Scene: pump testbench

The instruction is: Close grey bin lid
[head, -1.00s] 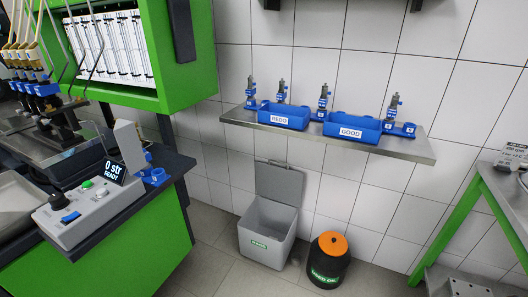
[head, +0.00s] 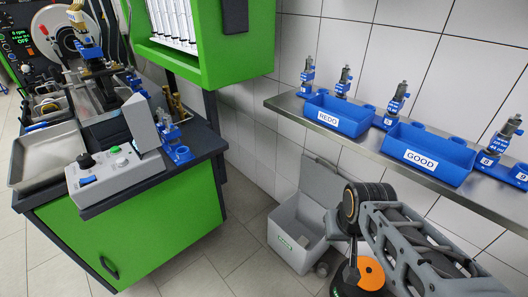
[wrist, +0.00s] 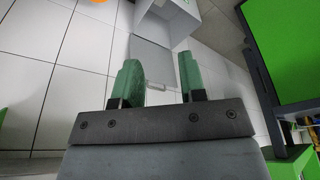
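The grey bin (head: 292,243) stands on the floor by the tiled wall, with a green label on its front. Its grey lid (head: 318,178) is raised, leaning back towards the wall, and the bin is open. My arm reaches in from the right in the head view and partly covers the bin's right side; my fingertips cannot be made out there. In the wrist view my gripper (wrist: 162,82) has two green fingers apart with nothing held between them. The lid (wrist: 152,56) shows beyond the fingers and the bin (wrist: 178,22) at the top; I see no contact.
A black bin with an orange top (head: 372,272) stands right of the grey bin, partly hidden by my arm. A green workbench (head: 150,232) is at the left.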

